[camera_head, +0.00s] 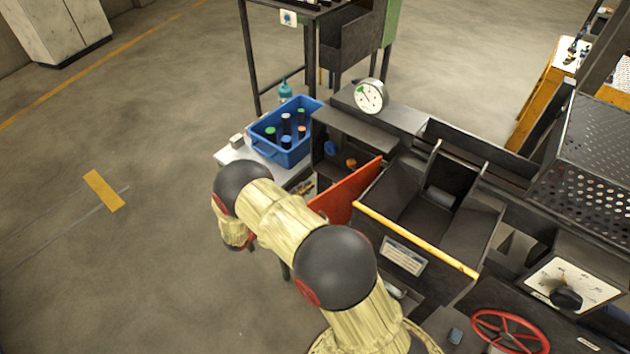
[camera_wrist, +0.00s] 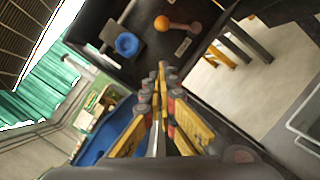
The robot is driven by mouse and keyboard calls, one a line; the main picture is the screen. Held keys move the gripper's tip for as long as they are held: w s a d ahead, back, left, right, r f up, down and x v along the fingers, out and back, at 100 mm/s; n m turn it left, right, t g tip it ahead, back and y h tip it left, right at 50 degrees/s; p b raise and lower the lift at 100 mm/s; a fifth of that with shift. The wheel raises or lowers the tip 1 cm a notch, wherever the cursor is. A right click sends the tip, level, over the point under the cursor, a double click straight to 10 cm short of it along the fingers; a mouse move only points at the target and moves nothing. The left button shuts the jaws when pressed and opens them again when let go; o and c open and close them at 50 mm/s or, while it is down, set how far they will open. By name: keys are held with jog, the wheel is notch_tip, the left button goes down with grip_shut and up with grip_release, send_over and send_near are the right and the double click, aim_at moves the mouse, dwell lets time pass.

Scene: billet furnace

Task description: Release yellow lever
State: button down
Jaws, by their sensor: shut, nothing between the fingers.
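A lever with an orange-yellow ball (camera_wrist: 162,23) and a short grey arm is on a dark panel at the top of the wrist view; no other lever there looks yellow. Its ball also shows as an orange knob (camera_head: 351,163) inside the dark cabinet in the head view. My gripper (camera_wrist: 161,74) is shut and empty, its tips pointing at the panel below the lever in the picture. The tips look apart from the ball; I cannot judge the depth. In the head view my arm mostly hides the gripper.
A blue round knob (camera_wrist: 127,44) is left of the lever; it also shows in the head view (camera_head: 330,147). A red-orange panel (camera_head: 345,190) stands beside the cabinet opening. A blue crate of bottles (camera_head: 268,150) is on a side table. The floor at left is clear.

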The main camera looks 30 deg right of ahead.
jog(key=s+r+b+x, duration=0.1)
jog(key=s+b+x, duration=0.1)
jog(key=x, duration=0.9)
jog(key=shift+r+b, duration=0.3)
jog(key=shift+s+d+r+m, duration=0.2)
jog(key=shift+s+r+m, duration=0.2)
jog(key=shift+m, duration=0.4)
